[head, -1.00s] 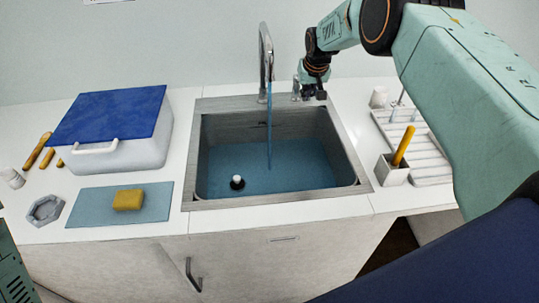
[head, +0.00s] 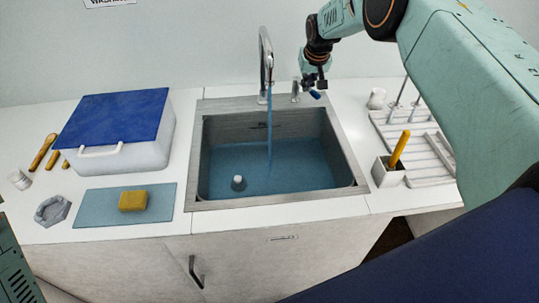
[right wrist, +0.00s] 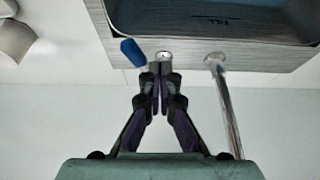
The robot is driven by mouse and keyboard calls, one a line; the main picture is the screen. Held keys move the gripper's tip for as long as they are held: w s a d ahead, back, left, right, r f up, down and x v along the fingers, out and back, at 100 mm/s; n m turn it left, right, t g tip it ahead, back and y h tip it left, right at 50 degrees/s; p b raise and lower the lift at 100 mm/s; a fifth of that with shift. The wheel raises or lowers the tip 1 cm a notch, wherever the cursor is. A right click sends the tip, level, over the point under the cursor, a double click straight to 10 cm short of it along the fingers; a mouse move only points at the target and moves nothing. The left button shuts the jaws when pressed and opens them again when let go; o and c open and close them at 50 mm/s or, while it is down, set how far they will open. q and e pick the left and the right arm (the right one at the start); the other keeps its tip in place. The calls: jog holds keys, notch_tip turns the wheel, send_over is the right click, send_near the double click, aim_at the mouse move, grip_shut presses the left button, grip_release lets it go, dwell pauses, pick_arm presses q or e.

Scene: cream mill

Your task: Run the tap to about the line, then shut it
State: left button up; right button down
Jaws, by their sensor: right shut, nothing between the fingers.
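The tap (head: 265,60) stands behind the sink (head: 195,150), and a thin blue stream (head: 269,125) runs from its spout into the basin. Blue water (head: 290,175) covers the basin floor, its surface below the small dark fill mark (head: 286,124) on the back wall. My right gripper (head: 311,90) is shut and empty beside the tap's lever. The lever's blue end (right wrist: 132,52) shows just left of the fingertips in the right wrist view; contact is unclear. My left gripper is out of view.
A white-topped plug (head: 238,183) is in the basin. Left are a blue-lidded box (head: 115,125), a yellow sponge (head: 133,201) on a mat (head: 95,213), and a grey dish (head: 52,210). Right are a holder (head: 388,173) and drying rack (head: 430,160).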

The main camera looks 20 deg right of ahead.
jog(key=d+b, duration=0.4)
jog(key=d, duration=0.2)
jog(key=shift+w+d, duration=0.3)
dwell(0.3)
jog(key=shift+f+b, duration=1.6)
jog(key=shift+f, duration=0.7)
dwell(4.5)
